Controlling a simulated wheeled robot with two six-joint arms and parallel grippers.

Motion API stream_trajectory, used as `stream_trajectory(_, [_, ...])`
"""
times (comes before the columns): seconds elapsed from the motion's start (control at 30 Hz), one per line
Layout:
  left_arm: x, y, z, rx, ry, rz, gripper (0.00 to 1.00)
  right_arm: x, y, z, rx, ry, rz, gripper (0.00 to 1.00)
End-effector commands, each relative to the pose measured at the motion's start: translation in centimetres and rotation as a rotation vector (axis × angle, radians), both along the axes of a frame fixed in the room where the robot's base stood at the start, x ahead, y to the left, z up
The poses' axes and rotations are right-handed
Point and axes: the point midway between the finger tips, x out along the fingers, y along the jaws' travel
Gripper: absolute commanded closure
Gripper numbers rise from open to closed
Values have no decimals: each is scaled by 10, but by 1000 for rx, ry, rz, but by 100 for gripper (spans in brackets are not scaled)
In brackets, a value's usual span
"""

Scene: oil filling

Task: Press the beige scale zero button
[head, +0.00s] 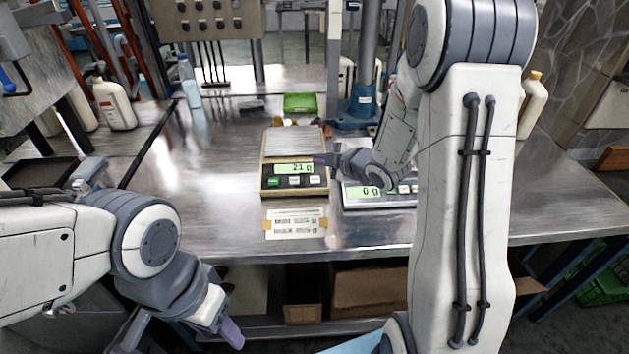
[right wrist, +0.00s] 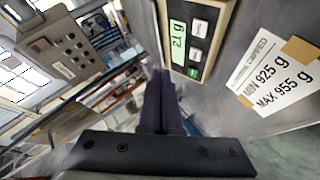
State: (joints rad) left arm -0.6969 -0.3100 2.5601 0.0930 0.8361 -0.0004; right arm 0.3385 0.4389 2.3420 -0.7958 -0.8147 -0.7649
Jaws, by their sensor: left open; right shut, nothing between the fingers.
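The beige scale (head: 278,192) stands on the metal table, its lit display (head: 294,168) reading 21 g. Below the display are a green button (head: 273,181) and two white buttons (head: 293,180); their labels are too small to read. The right wrist view also shows the beige scale (right wrist: 219,30) with its display and buttons. My right gripper (head: 322,159) is shut and empty, its tips by the right side of the display, above the buttons. I cannot tell whether they touch the scale. My left gripper (head: 180,335) is open and empty, low in front of the table edge.
A grey scale (head: 380,203) reading 0 g stands right of the beige one, partly hidden by my right arm. A label card (head: 296,224) lies in front. The table's left middle is clear.

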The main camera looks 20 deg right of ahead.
Motion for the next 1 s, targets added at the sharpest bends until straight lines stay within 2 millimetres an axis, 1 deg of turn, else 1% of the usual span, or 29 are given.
stream_trajectory(0.03, [0,0,-9,0,0,0,50,2,0,-11,0,1,0,100])
stream_trajectory(0.2, [0,0,-25,0,0,0,50,11,-3,-35,1,1,0,100])
stream_trajectory(0.4, [0,0,-43,0,0,0,50,20,-6,-59,0,-1,0,100])
stream_trajectory(0.5, [0,0,-49,0,0,0,50,23,-7,-66,0,-1,0,100])
stream_trajectory(0.67, [0,0,-53,0,0,0,50,25,-7,-71,-1,0,-1,100])
stream_trajectory(1.0, [0,0,-52,0,0,0,50,26,-8,-71,0,-1,-1,100])
